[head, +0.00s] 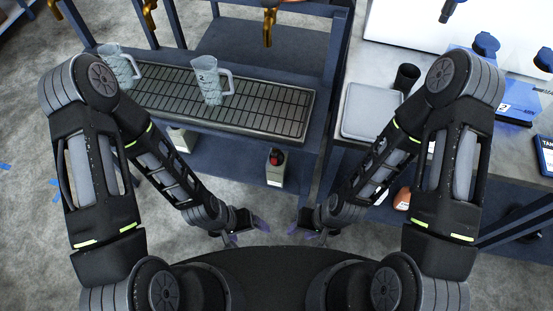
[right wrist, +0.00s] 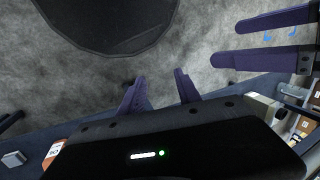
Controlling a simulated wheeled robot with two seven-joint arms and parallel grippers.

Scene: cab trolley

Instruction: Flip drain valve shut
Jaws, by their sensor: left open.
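I cannot single out the drain valve for sure. A pale box with a red-and-black top (head: 276,165) stands on the lower blue shelf, and brass taps (head: 268,26) hang above the drip grate. My left gripper (head: 250,232) is low in the middle of the head view, nearer to me than the shelf. Its two purple fingers show apart and empty in the right wrist view (right wrist: 264,40). My right gripper (head: 301,225) faces it a short way to the right. Its fingers (right wrist: 158,88) are spread with nothing between them.
Two clear measuring jugs (head: 210,82) stand on the grate (head: 270,110). A dark upright post stands between the trolley and the right-hand bench, which holds a grey pad (head: 370,112), a black cup (head: 406,77) and blue containers (head: 513,100). Grey floor is open at left.

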